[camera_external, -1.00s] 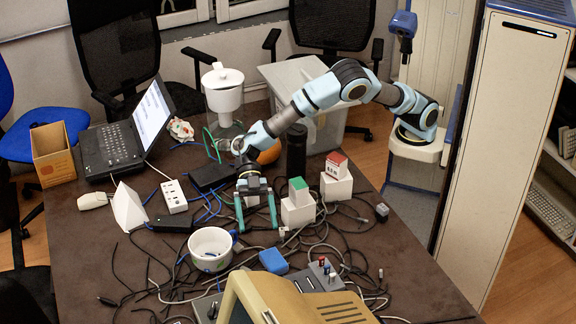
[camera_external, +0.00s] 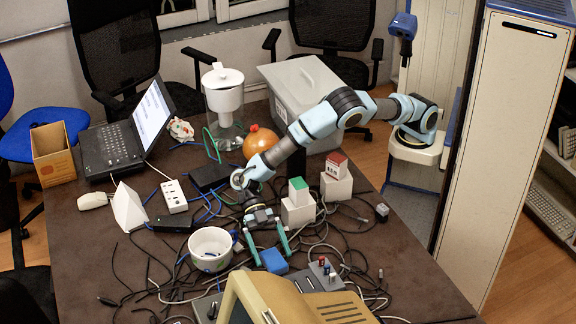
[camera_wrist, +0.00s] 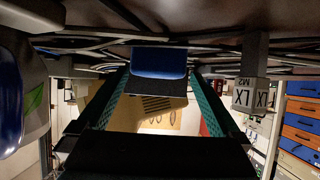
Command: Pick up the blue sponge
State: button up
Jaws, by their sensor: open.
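The blue sponge (camera_external: 273,260) lies on the dark table among cables, just right of the white mug. My gripper (camera_external: 271,254) is low over the table with its two green fingers spread, and their tips reach to the sponge's far side. In the wrist view the sponge (camera_wrist: 159,62) shows centred between the two open fingers (camera_wrist: 160,95), with a dark lower face. I cannot tell whether the fingers touch it.
A white mug (camera_external: 210,247) stands close left of the sponge. White blocks with green and red tops (camera_external: 298,208) stand to the right. A beige monitor (camera_external: 300,303) and a grey switch box (camera_external: 320,277) are in front. Cables cover the table around the sponge.

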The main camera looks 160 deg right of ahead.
jog(key=shift+x, duration=1.05)
jog(key=c, duration=1.4)
jog(key=shift+o, duration=0.2)
